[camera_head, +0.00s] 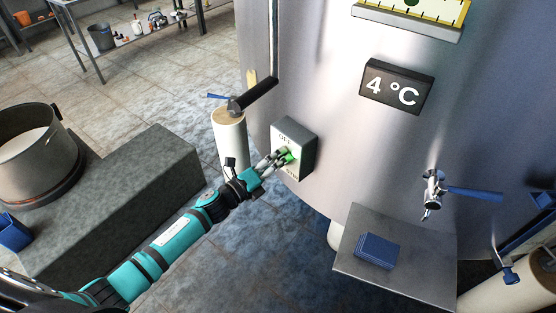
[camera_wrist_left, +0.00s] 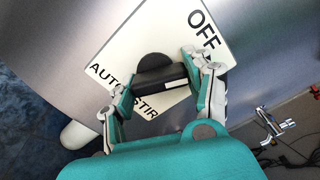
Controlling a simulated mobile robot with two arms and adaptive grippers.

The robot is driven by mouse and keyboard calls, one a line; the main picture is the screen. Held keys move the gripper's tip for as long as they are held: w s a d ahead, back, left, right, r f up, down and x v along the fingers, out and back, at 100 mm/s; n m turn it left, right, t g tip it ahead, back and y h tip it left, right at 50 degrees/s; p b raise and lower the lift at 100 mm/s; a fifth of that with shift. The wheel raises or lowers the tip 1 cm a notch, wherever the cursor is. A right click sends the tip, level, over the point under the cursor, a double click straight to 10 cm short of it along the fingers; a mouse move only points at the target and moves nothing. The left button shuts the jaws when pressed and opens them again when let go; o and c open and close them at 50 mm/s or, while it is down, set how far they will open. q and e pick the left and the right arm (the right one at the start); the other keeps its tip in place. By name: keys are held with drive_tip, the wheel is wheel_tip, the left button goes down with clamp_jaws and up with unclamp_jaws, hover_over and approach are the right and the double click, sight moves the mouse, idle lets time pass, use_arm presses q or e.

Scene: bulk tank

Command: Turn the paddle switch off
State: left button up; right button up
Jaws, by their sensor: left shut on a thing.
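The switch box (camera_head: 293,147) is a grey box on the steel tank wall with a light face; its top label reads OFF and lower lettering is partly hidden. In the left wrist view the switch plate (camera_wrist_left: 215,70) reads OFF at upper right and AUTO and STIR at lower left. The black paddle switch (camera_wrist_left: 158,80) is in its middle. My left gripper (camera_head: 277,158) is shut on the paddle; its two fingers also show either side of it in the left wrist view (camera_wrist_left: 162,88). My right gripper is not in view.
The tank wall carries a 4 °C display (camera_head: 397,87) and a tap with a blue lever (camera_head: 472,193). A steel shelf (camera_head: 350,268) holds a blue stack (camera_head: 377,250). A stone block (camera_head: 140,190) and a pot (camera_head: 35,150) stand left. Tiled floor lies between.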

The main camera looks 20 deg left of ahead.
use_arm(q)
drive_tip(key=shift+a+r+n+p, duration=0.15)
drive_tip(key=shift+n+p, duration=0.35)
drive_tip(key=shift+n, duration=1.8)
drive_tip(key=o, duration=1.2)
drive_tip(key=v, duration=1.2)
